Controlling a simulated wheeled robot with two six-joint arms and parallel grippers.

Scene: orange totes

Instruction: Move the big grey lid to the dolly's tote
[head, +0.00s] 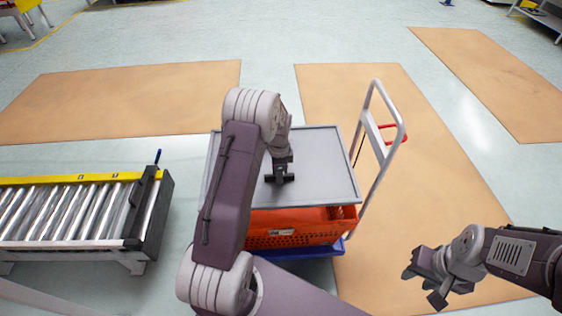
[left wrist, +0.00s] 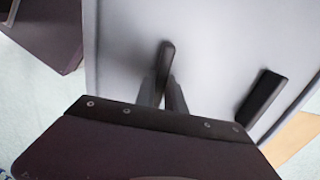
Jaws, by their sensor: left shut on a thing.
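The big grey lid (head: 322,160) is level over the orange tote (head: 295,228), which stands on the blue dolly (head: 318,249). The lid covers the tote's top; I cannot tell whether it rests on the rim or hangs just above it. My left gripper (head: 280,178) reaches down onto the lid and is shut on its dark handle. The left wrist view shows its fingers (left wrist: 166,82) together at a dark bar (left wrist: 168,54) on the lid (left wrist: 215,45). My right gripper (head: 424,284) is open and empty, low at the right, apart from the lid.
A second dark bar (left wrist: 262,97) lies on the lid. A white push handle (head: 366,125) with a red part (head: 392,131) rises at the lid's right. A roller conveyor (head: 75,210) stands left. Brown floor mats (head: 130,100) lie beyond; the floor between is clear.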

